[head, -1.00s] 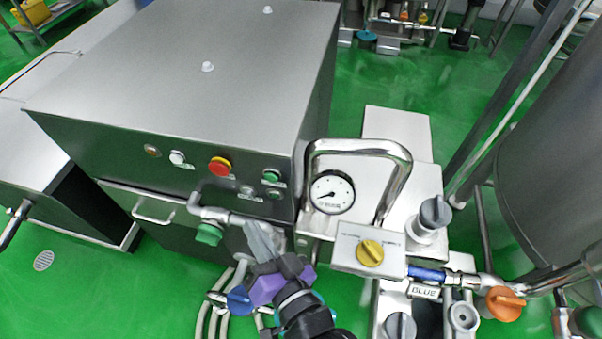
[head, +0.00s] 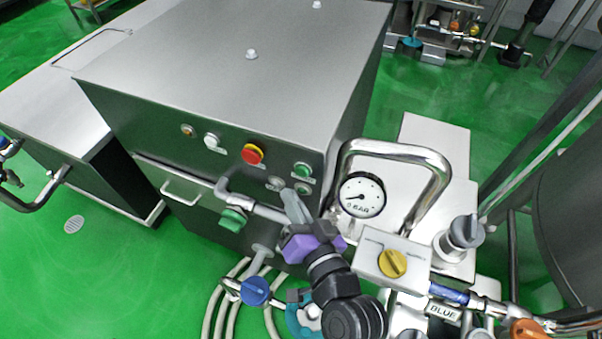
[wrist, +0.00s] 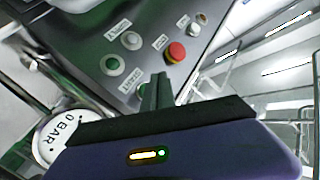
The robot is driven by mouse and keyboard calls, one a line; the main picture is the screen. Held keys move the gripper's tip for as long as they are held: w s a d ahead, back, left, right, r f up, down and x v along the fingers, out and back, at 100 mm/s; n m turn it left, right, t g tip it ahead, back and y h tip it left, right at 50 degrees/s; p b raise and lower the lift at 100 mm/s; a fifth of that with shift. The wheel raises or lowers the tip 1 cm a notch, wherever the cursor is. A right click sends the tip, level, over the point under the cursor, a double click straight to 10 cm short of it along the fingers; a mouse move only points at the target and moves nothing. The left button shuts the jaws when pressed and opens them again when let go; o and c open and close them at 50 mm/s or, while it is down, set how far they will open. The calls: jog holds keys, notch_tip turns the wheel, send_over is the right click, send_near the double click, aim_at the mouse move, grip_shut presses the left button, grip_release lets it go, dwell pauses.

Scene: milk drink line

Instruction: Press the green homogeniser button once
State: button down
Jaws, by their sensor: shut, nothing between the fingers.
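I cannot tell whether the fingertips touch the panel.
A red mushroom button (head: 253,153), a grey-white button (head: 276,183), a white button (head: 211,141) and an amber lamp (head: 187,130) share the panel. A pressure gauge (head: 362,195) and a bent steel pipe (head: 440,165) stand close right.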

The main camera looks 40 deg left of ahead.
jog(key=shift+w+a+b, duration=0.2)
jog(key=shift+w+b, duration=0.05)
jog(key=shift+w, duration=0.45)
jog(key=shift+w+a+b, duration=0.15)
jog(key=shift+w+b, duration=0.1)
jog(key=shift+w, duration=0.4)
dwell(1.1)
jog(key=shift+w+a, duration=0.1)
jog(key=shift+w, duration=0.35)
jog(key=shift+w+a+b, duration=0.1)
jog(key=shift+w+b, duration=0.3)
jog(key=shift+b, duration=0.05)
dwell(0.6)
jog(key=shift+s, duration=0.15)
jog(key=shift+s+d+p, duration=0.25)
jog(key=shift+s+p, duration=0.05)
jog(key=shift+s, duration=0.4)
jog(key=shift+s+d+p, duration=0.2)
jog(key=shift+s+p, duration=0.05)
jog(key=shift+s, duration=0.55)
jog(key=shift+s+d+p, duration=0.15)
jog(key=shift+s+p, duration=0.1)
jog(key=shift+s, duration=0.6)
jog(key=shift+s+d+p, duration=0.2)
jog(key=shift+s+p, duration=0.05)
jog(key=shift+s, duration=0.55)
